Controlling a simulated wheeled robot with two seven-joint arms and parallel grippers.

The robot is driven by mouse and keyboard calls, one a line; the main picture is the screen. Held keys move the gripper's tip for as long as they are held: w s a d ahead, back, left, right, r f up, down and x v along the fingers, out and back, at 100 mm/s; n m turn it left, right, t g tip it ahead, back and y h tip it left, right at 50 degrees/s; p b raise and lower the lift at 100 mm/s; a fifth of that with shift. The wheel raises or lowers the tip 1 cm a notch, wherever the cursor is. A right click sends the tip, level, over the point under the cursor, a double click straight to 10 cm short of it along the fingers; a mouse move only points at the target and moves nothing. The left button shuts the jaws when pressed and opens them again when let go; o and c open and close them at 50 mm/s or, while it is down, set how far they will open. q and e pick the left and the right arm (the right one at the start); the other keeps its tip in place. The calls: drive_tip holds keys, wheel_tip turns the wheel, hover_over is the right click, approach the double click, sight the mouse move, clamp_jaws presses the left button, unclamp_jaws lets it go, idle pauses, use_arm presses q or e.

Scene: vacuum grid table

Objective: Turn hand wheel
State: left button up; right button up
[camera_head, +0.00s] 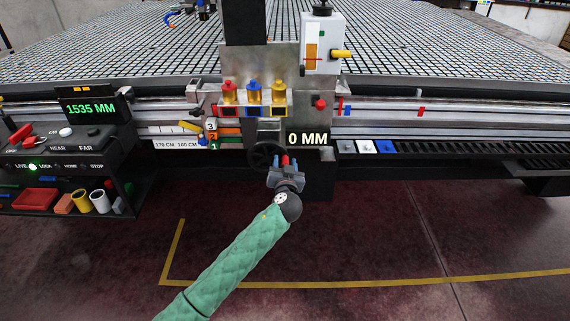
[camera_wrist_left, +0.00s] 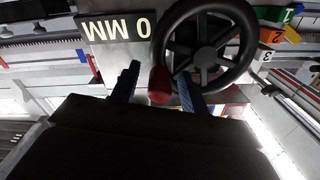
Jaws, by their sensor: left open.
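In the left wrist view the two fingers (camera_wrist_left: 156,88) are open, one on each side of the red handle, with a visible gap to the left finger. I cannot tell whether the right finger touches the handle. My right gripper is not in view.
A console (camera_head: 90,110) reading "1535 MM" is at the left, with bins below. Numbered coloured tabs (camera_head: 212,135) sit just left of the wheel. The floor (camera_head: 380,230) in front is clear.

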use_arm(q)
clamp_jaws()
drive_tip(key=shift+f, duration=0.1)
